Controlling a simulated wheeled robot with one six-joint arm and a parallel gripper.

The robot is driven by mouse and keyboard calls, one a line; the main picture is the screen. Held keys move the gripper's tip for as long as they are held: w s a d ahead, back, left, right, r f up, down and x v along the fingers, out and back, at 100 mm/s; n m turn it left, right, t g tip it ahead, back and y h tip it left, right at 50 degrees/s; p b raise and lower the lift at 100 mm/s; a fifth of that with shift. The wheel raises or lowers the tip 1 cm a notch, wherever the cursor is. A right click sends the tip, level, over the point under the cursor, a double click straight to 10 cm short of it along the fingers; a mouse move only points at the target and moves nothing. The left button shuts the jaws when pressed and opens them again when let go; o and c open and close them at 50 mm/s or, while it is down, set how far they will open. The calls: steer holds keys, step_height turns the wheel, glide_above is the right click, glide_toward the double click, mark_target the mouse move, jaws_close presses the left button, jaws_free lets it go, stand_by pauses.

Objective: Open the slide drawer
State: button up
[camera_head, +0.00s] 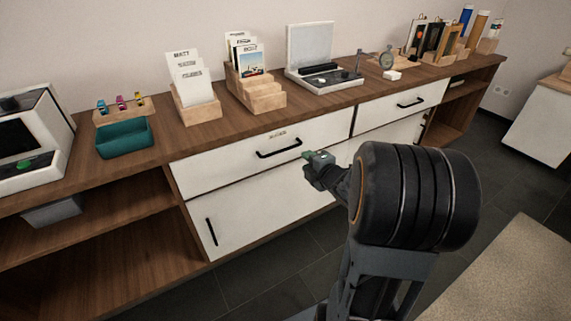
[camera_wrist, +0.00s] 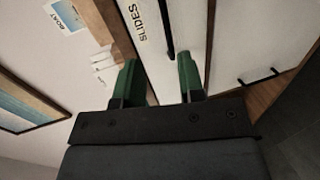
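The slide drawer (camera_head: 222,163) is the white drawer front under the middle of the wooden counter, and it looks flush with the cabinet. A label reading "SLIDES" (camera_wrist: 138,20) is on it. Its black bar handle (camera_head: 278,149) sits below the label. In the wrist view the handle (camera_wrist: 166,30) runs lengthwise, ahead of and between the green fingers. My gripper (camera_head: 316,157) is just right of the handle in the head view. In the wrist view my gripper (camera_wrist: 158,66) is open, with nothing seen held between the fingers. Whether the fingers reach the handle's depth is unclear.
A second white drawer (camera_head: 401,107) is to the right. A white door (camera_head: 250,205) with a vertical black handle is below. The counter (camera_head: 150,153) holds card racks, a teal tray (camera_head: 125,139) and a record-player-like case (camera_head: 325,78). Dark floor is open in front.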

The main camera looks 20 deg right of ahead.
mark_target(286, 149)
steer(key=shift+n+y, duration=0.3)
steer(key=shift+n, duration=0.1)
steer(key=b+x, duration=0.1)
steer(key=x, duration=0.3)
steer(key=b+x, duration=0.1)
steer(key=x, duration=0.4)
steer(key=b+x, duration=0.1)
steer(key=x, duration=0.4)
steer(key=shift+s+d+f, duration=0.1)
steer(key=shift+s+f, duration=0.05)
steer(key=shift+f, duration=0.25)
jaws_close()
